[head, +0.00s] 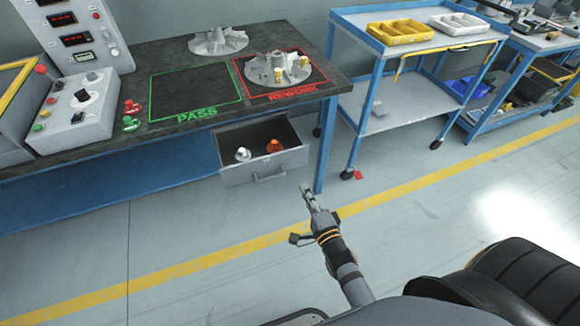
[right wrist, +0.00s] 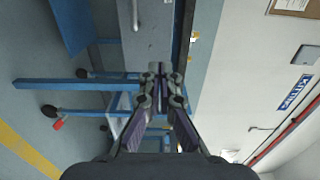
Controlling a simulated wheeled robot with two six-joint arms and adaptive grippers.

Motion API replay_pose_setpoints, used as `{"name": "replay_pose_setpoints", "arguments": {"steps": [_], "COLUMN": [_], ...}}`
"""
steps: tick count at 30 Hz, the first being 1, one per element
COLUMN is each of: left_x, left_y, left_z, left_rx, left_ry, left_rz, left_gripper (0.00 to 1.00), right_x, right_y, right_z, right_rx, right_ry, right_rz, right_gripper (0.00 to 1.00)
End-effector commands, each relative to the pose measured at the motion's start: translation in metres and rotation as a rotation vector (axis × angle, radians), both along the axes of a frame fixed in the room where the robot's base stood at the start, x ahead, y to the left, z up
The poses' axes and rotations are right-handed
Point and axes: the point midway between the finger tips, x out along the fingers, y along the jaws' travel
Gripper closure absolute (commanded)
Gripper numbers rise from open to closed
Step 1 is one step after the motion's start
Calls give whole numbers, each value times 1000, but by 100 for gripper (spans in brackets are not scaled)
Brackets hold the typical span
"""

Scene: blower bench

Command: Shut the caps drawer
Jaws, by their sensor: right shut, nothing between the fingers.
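The caps drawer (head: 240,172) is a grey drawer under the dark bench top, pulled open. A silver cap (head: 243,154) and an orange cap (head: 274,146) sit inside it. Its front has a bar handle (head: 270,177). My right gripper (head: 306,190) is shut and empty, in front of the drawer and a little right of the handle, apart from it in the head view. In the right wrist view the closed fingertips (right wrist: 163,72) point toward a grey panel with a handle (right wrist: 135,16), which looks like the drawer front. My left gripper is out of view.
A blue bench leg (head: 326,145) stands just right of the drawer. The bench top holds a green PASS square (head: 195,95), a red REWORK square (head: 262,95) and grey impellers. A blue cart (head: 400,100) stands right. The floor before the drawer is clear.

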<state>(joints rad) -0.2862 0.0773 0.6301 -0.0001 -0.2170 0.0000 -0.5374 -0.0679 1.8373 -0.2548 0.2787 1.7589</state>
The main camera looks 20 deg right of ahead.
Motion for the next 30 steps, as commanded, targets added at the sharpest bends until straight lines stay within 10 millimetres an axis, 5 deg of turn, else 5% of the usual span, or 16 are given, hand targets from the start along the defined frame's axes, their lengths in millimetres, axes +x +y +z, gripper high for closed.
{"name": "replay_pose_setpoints", "arguments": {"steps": [8,15,30], "left_x": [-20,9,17], "left_y": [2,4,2], "left_z": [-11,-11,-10], "left_rx": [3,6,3], "left_ry": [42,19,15], "left_rz": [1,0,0], "left_gripper": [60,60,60], "right_x": [62,104,120], "right_y": [2,3,4], "right_z": [-1,-2,-1], "right_rx": [-1,-1,-1], "right_ry": [-3,0,3], "right_rz": [0,0,0], "right_gripper": [100,100,100]}}
